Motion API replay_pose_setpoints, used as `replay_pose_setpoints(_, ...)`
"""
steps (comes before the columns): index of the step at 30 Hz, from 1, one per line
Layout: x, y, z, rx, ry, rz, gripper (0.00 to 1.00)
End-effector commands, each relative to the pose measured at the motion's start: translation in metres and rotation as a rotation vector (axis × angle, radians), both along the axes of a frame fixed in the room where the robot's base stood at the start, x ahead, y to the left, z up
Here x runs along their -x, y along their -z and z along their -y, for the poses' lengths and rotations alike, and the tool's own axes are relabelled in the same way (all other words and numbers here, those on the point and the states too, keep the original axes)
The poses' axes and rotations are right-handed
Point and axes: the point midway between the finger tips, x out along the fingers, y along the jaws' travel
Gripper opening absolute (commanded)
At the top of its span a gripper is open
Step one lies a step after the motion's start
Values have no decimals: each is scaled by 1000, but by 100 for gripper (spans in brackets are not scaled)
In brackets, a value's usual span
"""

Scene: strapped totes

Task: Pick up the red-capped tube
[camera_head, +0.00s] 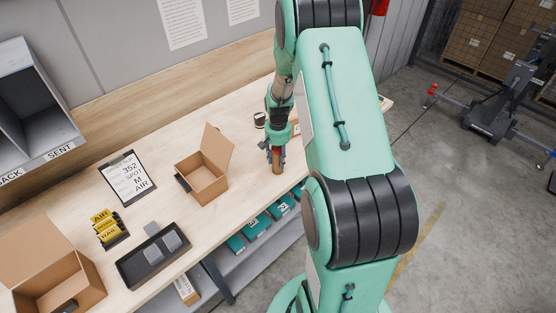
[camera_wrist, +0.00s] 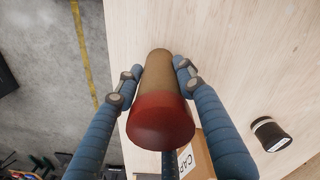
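The red-capped tube (camera_wrist: 160,118) is a tan cardboard cylinder with a red end cap, seen from its cap end in the wrist view. The cap is close to the camera and the tan body runs away from it toward the bench top. My gripper (camera_wrist: 158,70) has one blue finger on each side of the tan body, with both fingertips against its sides. In the head view the tan lower part of the tube (camera_head: 277,167) shows below my gripper (camera_head: 277,148), near the bench's front edge.
A dark cylinder with a white band (camera_wrist: 269,134) stands near the tube, and a labelled carton (camera_wrist: 196,155) is beside it. An open cardboard box (camera_head: 207,184), a clipboard (camera_head: 127,178) and a black tray (camera_head: 136,270) lie left along the bench (camera_head: 240,215).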

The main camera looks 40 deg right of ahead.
Motion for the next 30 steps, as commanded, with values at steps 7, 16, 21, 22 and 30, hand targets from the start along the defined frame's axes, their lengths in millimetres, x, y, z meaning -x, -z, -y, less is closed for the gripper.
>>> replay_pose_setpoints(7,0,0,0,0,0,0,8)
replay_pose_setpoints(16,-1,-9,0,1,0,1,8)
replay_pose_setpoints(21,-1,-28,1,2,0,4,8)
replay_pose_setpoints(22,-1,-33,1,2,0,4,8)
replay_pose_setpoints(30,32,-40,-20,0,0,0,8)
